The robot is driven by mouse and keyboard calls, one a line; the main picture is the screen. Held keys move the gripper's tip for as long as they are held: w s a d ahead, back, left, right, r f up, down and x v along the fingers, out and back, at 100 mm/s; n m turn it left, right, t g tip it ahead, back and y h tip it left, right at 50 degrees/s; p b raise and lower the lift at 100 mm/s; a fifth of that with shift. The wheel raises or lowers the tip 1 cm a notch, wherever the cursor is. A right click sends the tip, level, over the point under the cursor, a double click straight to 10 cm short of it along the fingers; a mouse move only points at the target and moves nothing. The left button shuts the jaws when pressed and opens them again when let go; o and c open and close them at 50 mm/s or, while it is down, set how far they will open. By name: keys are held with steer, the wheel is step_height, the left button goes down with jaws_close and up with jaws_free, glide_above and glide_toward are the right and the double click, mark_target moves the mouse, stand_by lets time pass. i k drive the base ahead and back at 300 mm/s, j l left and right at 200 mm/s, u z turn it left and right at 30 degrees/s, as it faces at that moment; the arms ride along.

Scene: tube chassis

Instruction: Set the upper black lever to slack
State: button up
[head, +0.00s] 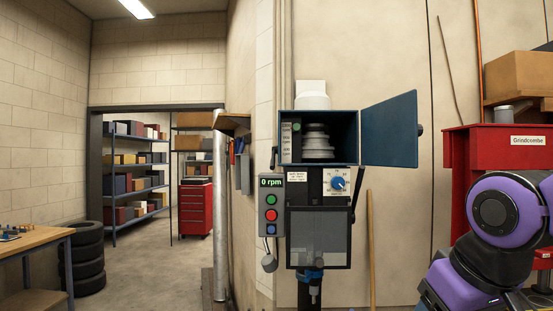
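A drill press head with an open blue belt box (326,116) stands at the centre. A short black lever (273,158) sticks out at the left of the box's lower edge. A longer black lever (357,188) with a thicker top end slants up along the right side of the head, below the box. I cannot tell which setting either lever is at; no slack marking is legible. Grey stepped pulleys (317,142) show inside the box. My purple arm fills the lower right, apart from the machine; my gripper is not in view.
The box's blue door (389,130) is swung open to the right. A control panel (270,206) reads 0 rpm. A blue dial (337,183) and a clear guard (318,236) are on the front. A red cabinet (490,160) stands right; tyres (85,257) stand left.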

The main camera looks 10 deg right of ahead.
mark_target(272, 161)
steer(key=k, duration=0.35)
steer(key=i+j+u, duration=0.2)
steer(key=i+j, duration=0.3)
steer(key=i+j+u, duration=0.15)
steer(key=i+j, duration=0.4)
steer(key=i+j+u, duration=0.2)
steer(key=i+j, duration=0.25)
steer(key=i, duration=0.15)
